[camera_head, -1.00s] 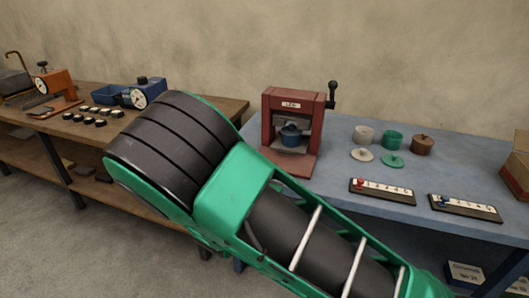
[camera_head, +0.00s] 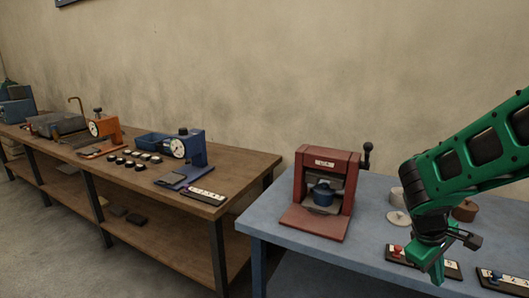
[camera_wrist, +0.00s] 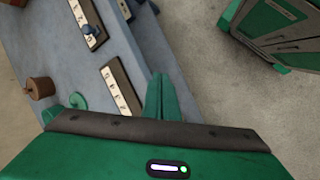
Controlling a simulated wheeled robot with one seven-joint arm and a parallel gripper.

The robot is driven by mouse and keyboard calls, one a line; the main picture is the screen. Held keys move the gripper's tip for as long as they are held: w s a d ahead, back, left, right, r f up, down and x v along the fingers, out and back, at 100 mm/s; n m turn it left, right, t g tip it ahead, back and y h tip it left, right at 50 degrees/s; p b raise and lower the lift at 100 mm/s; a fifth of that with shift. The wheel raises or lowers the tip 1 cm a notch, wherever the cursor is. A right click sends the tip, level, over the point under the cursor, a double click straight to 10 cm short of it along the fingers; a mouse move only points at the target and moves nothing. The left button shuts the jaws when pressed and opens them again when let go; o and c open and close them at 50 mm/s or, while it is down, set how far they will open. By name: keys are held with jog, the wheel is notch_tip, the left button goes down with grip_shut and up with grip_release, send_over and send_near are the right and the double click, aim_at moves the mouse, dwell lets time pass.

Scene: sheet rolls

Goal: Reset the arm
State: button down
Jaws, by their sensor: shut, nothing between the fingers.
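My green and black arm (camera_head: 470,165) reaches in from the right in the head view, over the blue table. My gripper (camera_head: 437,278) hangs from its end, pointing down, in front of a numbered strip. In the wrist view the green fingers of my gripper (camera_wrist: 160,95) are together with nothing between them. Below them lie the blue table top (camera_wrist: 75,62) and bare floor. The arm hides part of the pots and strips on the right of the table.
Numbered strips (camera_head: 398,257) lie near the front edge. A wooden bench (camera_head: 240,165) holds orange and blue dial devices at the left. A green cabinet (camera_wrist: 275,30) stands across the floor.

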jog(key=s+a+r+m+y, duration=0.1)
jog(key=s+r+m+y, duration=0.1)
jog(key=s+m, duration=0.3)
jog(key=s+r+m+y, duration=0.3)
jog(key=s+m, duration=0.3)
jog(key=s, duration=0.7)
jog(key=shift+s+a+r, duration=0.3)
jog(key=shift+a+r, duration=0.05)
jog(key=shift+r, duration=0.5)
